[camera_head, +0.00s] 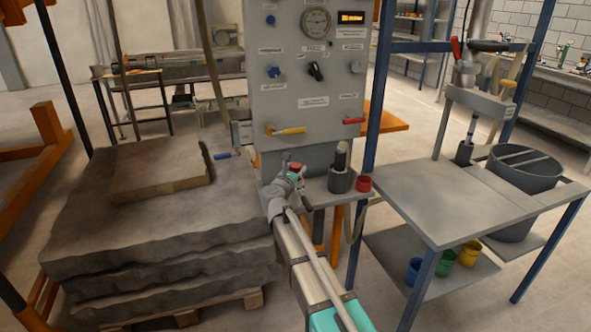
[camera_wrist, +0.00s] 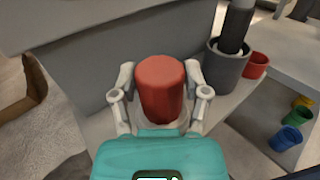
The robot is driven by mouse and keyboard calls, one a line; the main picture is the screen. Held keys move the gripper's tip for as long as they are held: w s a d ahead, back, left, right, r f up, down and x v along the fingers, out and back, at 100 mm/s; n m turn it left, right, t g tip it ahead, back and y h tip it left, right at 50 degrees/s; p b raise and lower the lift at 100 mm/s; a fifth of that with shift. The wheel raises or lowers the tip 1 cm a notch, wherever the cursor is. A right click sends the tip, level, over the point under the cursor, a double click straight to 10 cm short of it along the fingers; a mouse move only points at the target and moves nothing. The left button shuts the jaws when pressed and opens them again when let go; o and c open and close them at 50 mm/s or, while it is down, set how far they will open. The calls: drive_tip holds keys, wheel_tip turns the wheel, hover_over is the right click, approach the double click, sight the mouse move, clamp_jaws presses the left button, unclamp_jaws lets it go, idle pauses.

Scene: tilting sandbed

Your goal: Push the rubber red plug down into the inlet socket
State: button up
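The red plug (camera_wrist: 160,88) is a short, rounded red cylinder between the two fingers of my gripper (camera_wrist: 160,72) in the wrist view. The fingers lie close against its left and right sides and appear shut on it. In the head view my gripper (camera_head: 293,172) is at the front of the grey control cabinet, left of the grey holder. A small red patch there appears to be the plug (camera_head: 296,167). A pale ring shows under the plug in the wrist view. I cannot tell whether it is the inlet socket; the plug's lower end is hidden.
A grey holder (camera_head: 341,182) with a dark upright tool and a red cup (camera_head: 364,184) stand on the ledge close to the right. The cabinet (camera_head: 305,90) rises behind. Stacked stone slabs (camera_head: 150,235) lie left. A grey table (camera_head: 440,200) stands right.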

drive_tip(key=o, duration=0.3)
drive_tip(key=shift+s, duration=0.2)
drive_tip(key=v, duration=1.1)
drive_tip(key=shift+s+a, duration=0.2)
drive_tip(key=shift+s, duration=0.15)
idle(0.6)
